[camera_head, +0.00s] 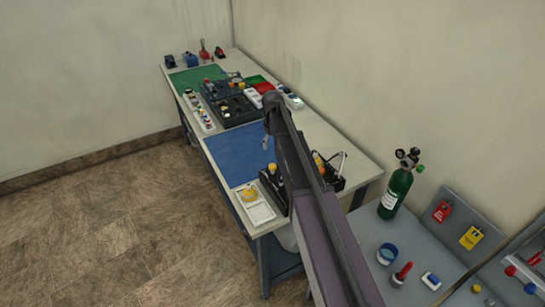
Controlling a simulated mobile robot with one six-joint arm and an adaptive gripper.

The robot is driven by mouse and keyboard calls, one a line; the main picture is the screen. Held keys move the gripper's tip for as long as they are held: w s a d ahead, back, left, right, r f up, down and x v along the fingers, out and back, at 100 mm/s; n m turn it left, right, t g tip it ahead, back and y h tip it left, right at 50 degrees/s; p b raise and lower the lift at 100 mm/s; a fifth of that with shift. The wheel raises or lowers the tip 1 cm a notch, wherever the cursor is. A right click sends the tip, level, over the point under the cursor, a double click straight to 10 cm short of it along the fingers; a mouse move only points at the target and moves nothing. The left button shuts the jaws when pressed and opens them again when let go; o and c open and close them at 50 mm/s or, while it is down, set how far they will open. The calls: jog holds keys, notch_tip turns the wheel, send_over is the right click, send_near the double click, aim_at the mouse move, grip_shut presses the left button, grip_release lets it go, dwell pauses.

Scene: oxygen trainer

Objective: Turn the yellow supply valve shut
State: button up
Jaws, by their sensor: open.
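My arm reaches out over the long workbench, and my gripper (265,146) hangs at its far end above the blue mat. It is open, small in view, and nothing shows between its fingers. A yellow knob (251,190) sits on a white plate at the near left corner of the bench. Another yellow part (272,168) tops a dark block just right of it, and more yellow shows beyond my arm (318,159). I cannot tell which of these is the supply valve or how it is turned. My gripper is apart from all of them. My arm hides part of the bench.
The blue mat (235,155) is mostly bare. A dark rack (228,105) with several parts stands farther back, near a green mat (195,78). A green cylinder (397,190) with gauges stands on the grey table at right, near red and yellow tags. Floor at left is clear.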

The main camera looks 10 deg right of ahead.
aim_at(273, 165)
jog(key=shift+r+n+p, duration=0.55)
jog(key=shift+r+n, duration=0.35)
jog(key=shift+r, duration=0.05)
jog(key=shift+f, duration=0.25)
notch_tip(273, 165, down, 13)
jog(key=b, duration=1.4)
jog(key=shift+f, duration=0.2)
grip_shut()
